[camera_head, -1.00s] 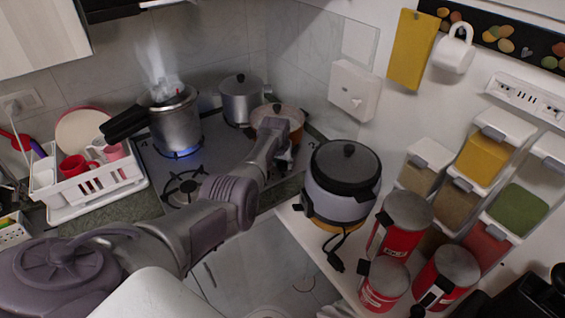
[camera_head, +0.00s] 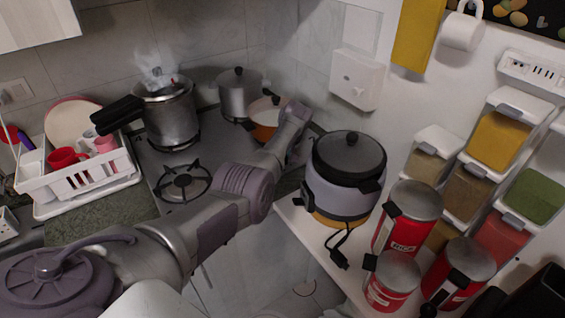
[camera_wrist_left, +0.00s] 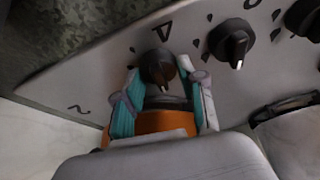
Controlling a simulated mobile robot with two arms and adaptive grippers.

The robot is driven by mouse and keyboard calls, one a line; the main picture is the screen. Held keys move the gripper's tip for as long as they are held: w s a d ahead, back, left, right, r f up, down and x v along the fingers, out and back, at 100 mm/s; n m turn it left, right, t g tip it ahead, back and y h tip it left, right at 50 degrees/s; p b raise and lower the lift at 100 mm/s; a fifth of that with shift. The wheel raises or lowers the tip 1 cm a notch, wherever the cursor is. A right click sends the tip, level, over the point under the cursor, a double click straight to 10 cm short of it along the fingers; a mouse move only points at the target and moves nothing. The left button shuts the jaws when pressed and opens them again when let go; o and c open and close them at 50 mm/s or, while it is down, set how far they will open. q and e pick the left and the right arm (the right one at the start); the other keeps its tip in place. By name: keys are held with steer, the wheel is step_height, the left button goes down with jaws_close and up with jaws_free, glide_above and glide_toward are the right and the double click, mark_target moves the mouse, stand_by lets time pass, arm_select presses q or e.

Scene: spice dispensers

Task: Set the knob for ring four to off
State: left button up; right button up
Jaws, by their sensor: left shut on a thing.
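In the left wrist view, my left gripper (camera_wrist_left: 160,84) has its teal fingers on both sides of a dark knob (camera_wrist_left: 157,66) on the grey stove panel (camera_wrist_left: 92,80). It is shut on this knob, whose printed mark beside it looks like a 4. The knob's pointer is partly hidden. A second black knob (camera_wrist_left: 232,42) with a white pointer line is to its right. In the head view, my left arm reaches the stove's front right edge, and the fingertips are hidden. My right gripper is not in view.
On the stove stand a steaming pressure cooker (camera_head: 170,122), a steel pot (camera_head: 240,97) and an orange pot (camera_head: 266,117). The front left burner (camera_head: 183,183) is bare. A rice cooker (camera_head: 345,180) stands to the right of my arm, and a dish rack (camera_head: 83,183) is at left.

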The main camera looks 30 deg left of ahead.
arm_select(q)
steer(key=shift+n+b, duration=0.7)
steer(key=shift+b, duration=0.1)
steer(key=shift+g, duration=0.3)
steer(key=o, duration=1.1)
steer(key=shift+r, duration=0.1)
steer(key=v, duration=1.2)
steer(key=shift+d, duration=0.15)
